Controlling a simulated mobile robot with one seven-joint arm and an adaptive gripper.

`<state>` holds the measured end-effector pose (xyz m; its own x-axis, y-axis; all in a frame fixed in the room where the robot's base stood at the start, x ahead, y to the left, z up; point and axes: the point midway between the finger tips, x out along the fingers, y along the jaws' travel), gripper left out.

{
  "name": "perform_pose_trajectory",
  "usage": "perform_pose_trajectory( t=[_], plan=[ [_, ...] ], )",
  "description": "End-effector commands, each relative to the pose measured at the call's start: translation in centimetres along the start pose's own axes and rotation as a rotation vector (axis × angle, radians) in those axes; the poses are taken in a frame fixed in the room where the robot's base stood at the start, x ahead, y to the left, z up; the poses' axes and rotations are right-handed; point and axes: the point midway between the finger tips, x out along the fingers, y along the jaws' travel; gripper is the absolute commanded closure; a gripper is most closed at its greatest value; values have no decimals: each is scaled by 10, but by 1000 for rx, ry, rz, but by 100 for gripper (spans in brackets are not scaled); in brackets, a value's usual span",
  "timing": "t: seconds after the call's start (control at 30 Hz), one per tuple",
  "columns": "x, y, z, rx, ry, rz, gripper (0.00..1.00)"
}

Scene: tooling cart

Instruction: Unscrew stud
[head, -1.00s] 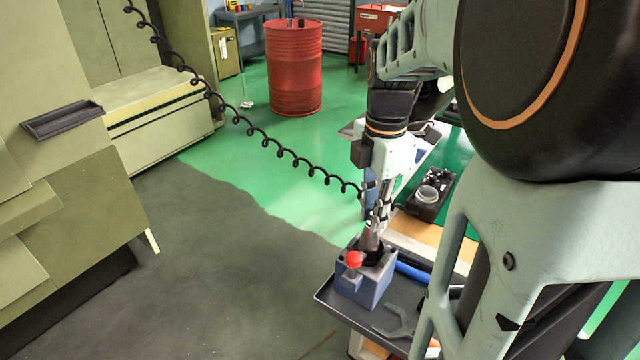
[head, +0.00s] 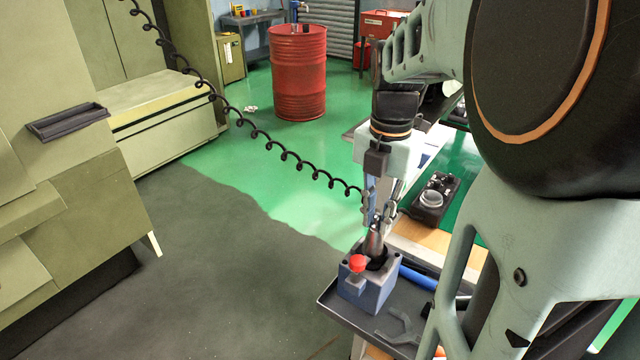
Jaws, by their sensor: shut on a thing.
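A blue block fixture (head: 366,290) with a red knob (head: 357,263) stands on the dark tray of the cart. A grey metal tapered holder (head: 375,243) stands upright in the dark opening on its top. My gripper (head: 377,220) points down over the holder, with its fingers shut at the taper's narrow upper end, where the stud sits. The stud itself is small and mostly hidden between the fingers.
A grey spanner-like tool (head: 398,327) and a blue handle (head: 418,278) lie beside the fixture. A black device with a round dial (head: 431,198) is behind to the right. A coiled black cable (head: 290,155) hangs across to my gripper. A red drum (head: 299,75) stands far back.

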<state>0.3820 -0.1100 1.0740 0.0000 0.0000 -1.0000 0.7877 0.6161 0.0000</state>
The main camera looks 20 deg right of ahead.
Motion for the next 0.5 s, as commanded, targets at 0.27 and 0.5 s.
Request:
perform_pose_trajectory(
  t=[0.27, 0.5],
  plan=[
    [0, 0, 0, 1, -1, 0, 75],
    [0, 0, 0, 2, 0, 0, 64]
  ],
)
